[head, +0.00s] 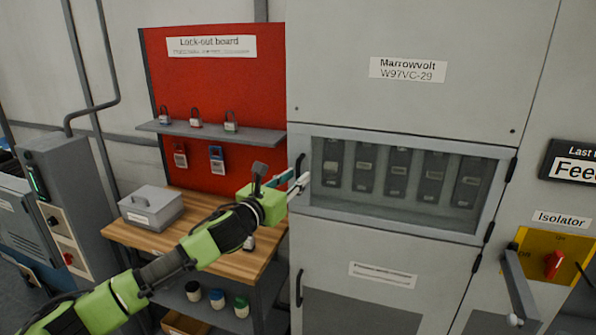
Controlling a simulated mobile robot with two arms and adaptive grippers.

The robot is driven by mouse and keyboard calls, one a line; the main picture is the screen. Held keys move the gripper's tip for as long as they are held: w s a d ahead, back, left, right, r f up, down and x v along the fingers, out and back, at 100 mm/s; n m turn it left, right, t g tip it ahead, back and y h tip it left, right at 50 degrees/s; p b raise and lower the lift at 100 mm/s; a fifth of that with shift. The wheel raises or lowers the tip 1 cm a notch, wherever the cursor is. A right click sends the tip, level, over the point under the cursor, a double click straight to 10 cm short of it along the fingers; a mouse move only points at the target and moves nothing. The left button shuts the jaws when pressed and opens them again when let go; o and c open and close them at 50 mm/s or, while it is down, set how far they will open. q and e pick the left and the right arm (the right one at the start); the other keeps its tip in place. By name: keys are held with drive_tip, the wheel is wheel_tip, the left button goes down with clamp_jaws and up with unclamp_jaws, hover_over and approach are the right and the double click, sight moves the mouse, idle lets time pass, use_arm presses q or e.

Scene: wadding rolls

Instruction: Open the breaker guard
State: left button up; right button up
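The breaker guard (400,225) is a grey-framed clear window on the Marrowvolt cabinet. It looks closed, with several dark breakers (398,172) visible behind it. Its dark handle (300,163) is on the left edge, and its hinges are on the right. My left gripper (296,180) is at the guard's left edge, just below and beside the handle. Its two fingers look apart, with a gap between them. I cannot tell whether they touch the handle. My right gripper is not in view.
A wooden bench (265,262) with a grey box (151,205) stands left of the cabinet, below the red lock-out board (255,75). A shelf (215,132) holds several padlocks. A yellow isolator panel (570,245) with a red knob is at the right.

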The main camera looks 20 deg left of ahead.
use_arm(q)
drive_tip(key=shift+x, duration=1.05)
clamp_jaws()
drive_tip(key=shift+f, duration=0.1)
